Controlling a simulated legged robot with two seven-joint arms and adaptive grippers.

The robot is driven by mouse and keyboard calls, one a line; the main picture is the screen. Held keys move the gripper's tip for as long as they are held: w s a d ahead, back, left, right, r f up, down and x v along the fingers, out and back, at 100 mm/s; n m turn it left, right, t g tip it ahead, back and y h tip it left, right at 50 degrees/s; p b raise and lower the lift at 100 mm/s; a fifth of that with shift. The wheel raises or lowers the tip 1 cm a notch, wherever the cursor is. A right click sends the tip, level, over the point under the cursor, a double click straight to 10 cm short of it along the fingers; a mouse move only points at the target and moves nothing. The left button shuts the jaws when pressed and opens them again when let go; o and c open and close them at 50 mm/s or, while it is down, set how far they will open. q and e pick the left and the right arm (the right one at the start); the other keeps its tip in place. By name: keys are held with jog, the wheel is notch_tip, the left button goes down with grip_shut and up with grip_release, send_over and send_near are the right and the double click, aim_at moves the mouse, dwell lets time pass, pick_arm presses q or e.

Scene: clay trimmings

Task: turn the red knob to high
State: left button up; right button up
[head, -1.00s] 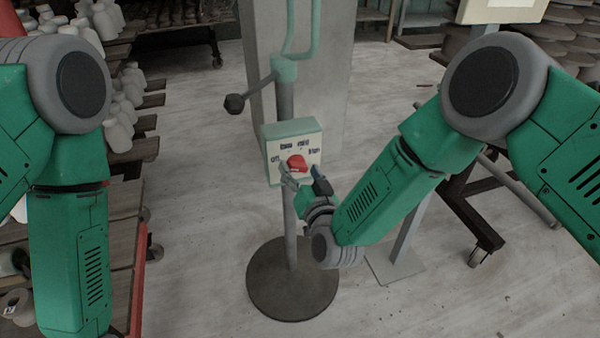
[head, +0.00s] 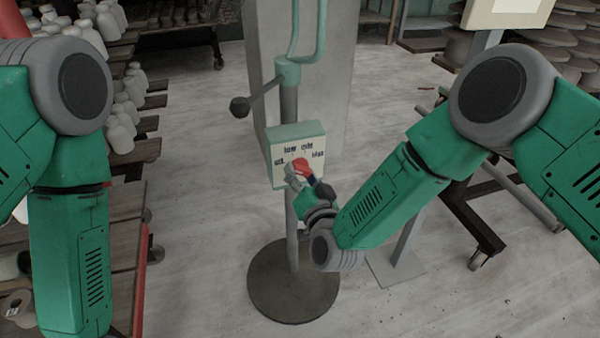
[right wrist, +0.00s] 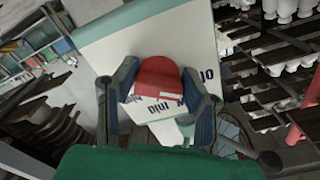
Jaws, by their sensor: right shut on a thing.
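The red knob (head: 302,167) sits on the pale front of a control box (head: 291,132) with a green-grey top, on a stand. Dark labels arc above the knob; low and mid are at the top, with others to each side. My right gripper (head: 304,179) is shut on the knob, one finger on each side. In the right wrist view the red knob (right wrist: 157,78) lies between the fingers of the right gripper (right wrist: 162,88). A white mark shows on it, but I cannot tell which label it points to. My left gripper is out of view.
The stand has a round dark base (head: 292,283) and a side lever with a black ball (head: 240,107). A grey pillar (head: 325,80) rises behind it. Shelves of white bottles (head: 122,115) stand at left, and a wheeled rack at right. Open floor surrounds the base.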

jog(key=m, duration=0.3)
jog(key=shift+m, duration=0.4)
jog(key=m, duration=0.3)
jog(key=shift+s+m, duration=0.1)
jog(key=shift+m, duration=0.2)
jog(key=m, duration=0.3)
jog(key=shift+m, duration=0.3)
jog(key=m+b, duration=0.1)
jog(key=m, duration=0.1)
jog(key=shift+f+m, duration=0.1)
jog(key=shift+m, duration=0.3)
jog(key=m+b, duration=0.2)
jog(key=m, duration=0.3)
jog(key=shift+d, duration=0.15)
jog(key=m+b, duration=0.2)
jog(key=m, duration=0.1)
jog(key=shift+m, duration=0.3)
jog(key=shift+m+b, duration=0.65)
jog(key=shift+m, duration=0.55)
jog(key=shift+r, duration=0.2)
